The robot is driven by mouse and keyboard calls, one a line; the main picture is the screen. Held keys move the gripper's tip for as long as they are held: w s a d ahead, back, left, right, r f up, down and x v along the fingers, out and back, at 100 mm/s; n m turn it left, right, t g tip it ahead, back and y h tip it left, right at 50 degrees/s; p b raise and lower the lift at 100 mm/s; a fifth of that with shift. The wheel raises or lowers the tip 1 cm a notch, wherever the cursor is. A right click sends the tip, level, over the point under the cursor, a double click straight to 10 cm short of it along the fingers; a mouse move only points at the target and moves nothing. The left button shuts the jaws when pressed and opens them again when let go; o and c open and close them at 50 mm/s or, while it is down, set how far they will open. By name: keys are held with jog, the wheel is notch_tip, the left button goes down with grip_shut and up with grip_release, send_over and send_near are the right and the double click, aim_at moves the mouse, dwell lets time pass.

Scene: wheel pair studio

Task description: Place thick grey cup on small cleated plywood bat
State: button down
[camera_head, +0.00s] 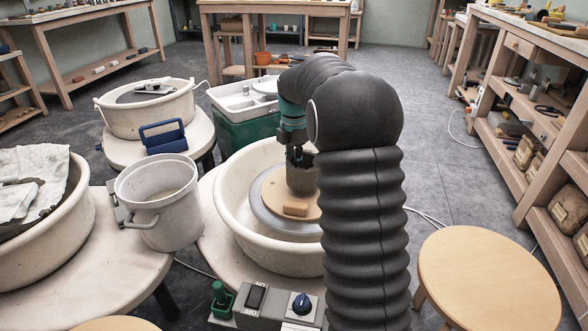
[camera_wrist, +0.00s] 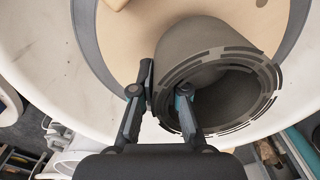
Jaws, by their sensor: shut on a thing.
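The thick grey cup (camera_head: 302,179) is over the round plywood bat (camera_head: 270,190) on the wheel head. In the wrist view the cup (camera_wrist: 225,70) shows its notched rim and dark hollow toward the camera. My gripper (camera_wrist: 165,92) is shut on the cup's wall, with one finger outside and one finger inside. The bat (camera_wrist: 125,45) lies behind the cup in the wrist view. A small wooden block (camera_head: 296,209) sits at the bat's near side. I cannot tell whether the cup's base touches the bat. My arm hides the right part of the bat and basin.
The white splash basin (camera_head: 232,215) rings the wheel head. A white bucket (camera_head: 166,205) stands at left. A green tub (camera_head: 240,125) stands behind the basin. The wheel's switch box (camera_head: 262,303) is in front, and a round stool (camera_head: 485,280) stands at right.

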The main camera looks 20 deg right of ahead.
jog(key=shift+f, duration=0.95)
jog(key=c, duration=1.2)
grip_release()
jog(key=shift+f, duration=0.1)
notch_tip(320, 180, up, 12)
jog(key=shift+r+p, duration=0.15)
jog(key=shift+p, duration=0.45)
jog(key=s+a+r+m+t, duration=0.1)
jog(key=s+a+r+m, duration=0.15)
jog(key=s, duration=0.25)
jog(key=s+a+r+m+t, duration=0.1)
jog(key=s+a+r+m, duration=0.1)
jog(key=s+m, duration=0.15)
jog(key=s+a+f+m+t, duration=0.1)
jog(key=s+a+f+m, duration=0.2)
jog(key=s+m, duration=0.4)
jog(key=s+a+f+m+t, duration=0.2)
jog(key=s+m, duration=0.6)
jog(key=s, duration=1)
notch_tip(320, 180, down, 2)
jog(key=shift+s+a+f+t, duration=0.15)
jog(key=shift+s+a+t, duration=0.2)
jog(key=shift+a, duration=0.35)
